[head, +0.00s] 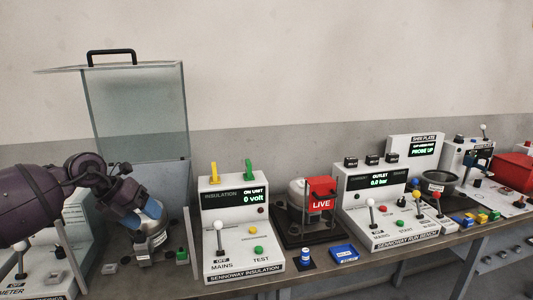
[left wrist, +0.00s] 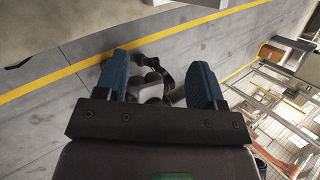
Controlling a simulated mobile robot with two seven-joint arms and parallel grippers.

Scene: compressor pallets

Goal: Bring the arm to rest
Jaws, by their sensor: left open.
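My left arm, dark purple, comes in from the left in the head view. Its gripper (head: 149,212) with blue fingers is over the left part of the bench, in front of the clear guard box (head: 140,110). In the left wrist view the left gripper (left wrist: 158,76) shows its two blue fingers spread apart. Nothing is held between them; the grey floor and dark and grey machine parts show beyond. A silver rounded unit (head: 156,238) stands just below the gripper in the head view; I cannot tell whether they touch. My right gripper is not in view.
The bench holds the insulation tester (head: 243,228), a compressor with a red LIVE sign (head: 321,204), the run bench panel (head: 385,217) and a red box (head: 514,170) at far right. A blue block (head: 343,253) lies at the front. A wall stands behind.

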